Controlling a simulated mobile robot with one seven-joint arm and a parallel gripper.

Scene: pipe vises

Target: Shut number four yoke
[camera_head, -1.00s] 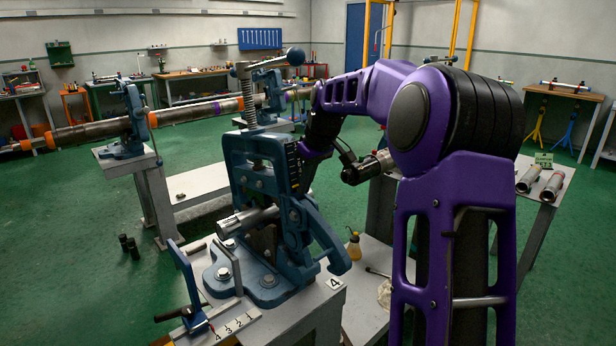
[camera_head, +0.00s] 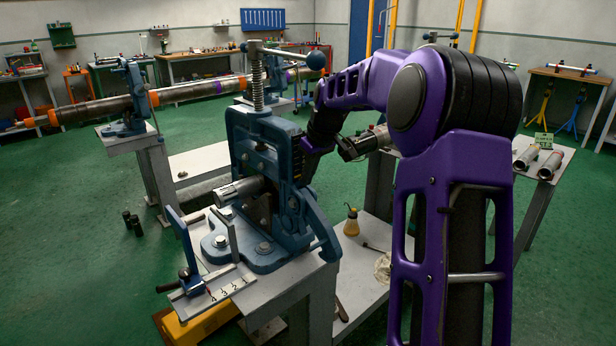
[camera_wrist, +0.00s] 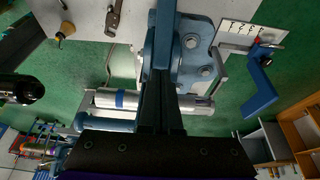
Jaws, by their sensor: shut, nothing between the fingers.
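The blue pipe vise (camera_head: 262,252) stands on the near bench. Its blue yoke (camera_head: 240,128) stands over a grey pipe (camera_head: 240,190), with the screw (camera_head: 257,85) and ball-ended handle (camera_head: 316,60) on top. A blue arm (camera_head: 322,232) slopes down on its right side. My gripper reaches the yoke's right side from behind; its fingertips are hidden there in the head view. In the wrist view my gripper (camera_wrist: 163,90) is shut, its dark fingers against or just over a blue vise part (camera_wrist: 165,35); contact is unclear. The pipe (camera_wrist: 110,99) passes beneath. Whether the yoke is latched cannot be told.
A numbered scale plate (camera_head: 222,287) and blue stop (camera_head: 186,250) stand at the bench's near left. An oil can (camera_head: 351,222) stands on the lower shelf. Another vise (camera_head: 128,105) with a long pipe is behind left.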

